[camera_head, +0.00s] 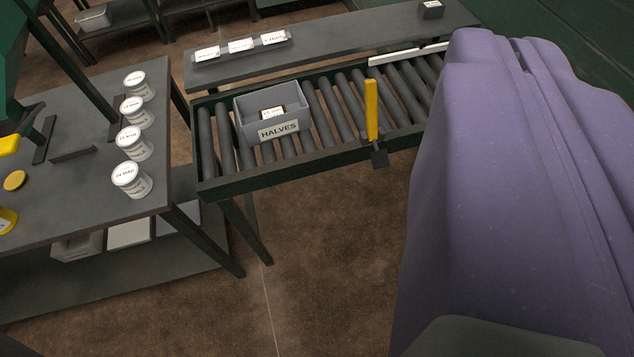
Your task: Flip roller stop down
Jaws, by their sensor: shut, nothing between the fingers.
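The roller stop (371,110) is a yellow upright lever at the front rail of the roller conveyor (270,178). It stands up above the rollers, with a dark block at its foot on the rail. A grey bin labelled HALVES (278,130) sits on the rollers left of the stop and holds a small labelled item. The stop and the bin are apart, with bare rollers between them. I cannot make out my gripper or its fingertips in this view.
A large purple form (510,190) fills the right side and hides the conveyor's right end. Several white tubs (132,180) stand on the left table (80,213). A bench (335,50) with labelled blocks runs behind the conveyor. Floor in front is clear.

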